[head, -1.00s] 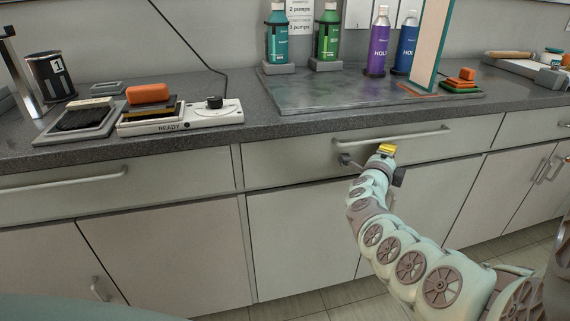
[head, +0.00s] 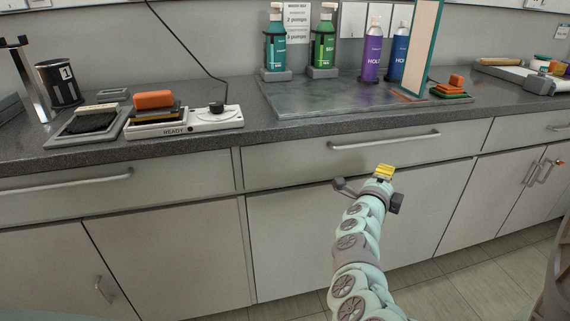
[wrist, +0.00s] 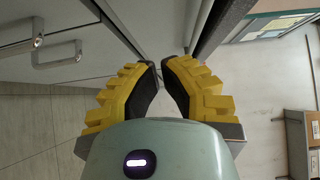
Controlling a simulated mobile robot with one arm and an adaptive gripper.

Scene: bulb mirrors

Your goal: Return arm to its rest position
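My gripper (wrist: 160,66) has yellow ribbed fingers with dark inner pads. In the wrist view the fingers lean towards each other, their tips almost meeting, with nothing between them. In the head view my gripper (head: 384,170) shows as a small yellow piece at the end of my pale green arm. It is in front of the drawer below the counter, under the drawer's long handle (head: 386,140). Whether it touches the drawer front cannot be told.
On the counter stand a green bottle (head: 323,45), a teal bottle (head: 276,45), a purple bottle (head: 372,55) and a blue bottle (head: 399,57). An orange block (head: 154,99) sits above a white device (head: 185,122) at the left. Floor shows below the cabinets.

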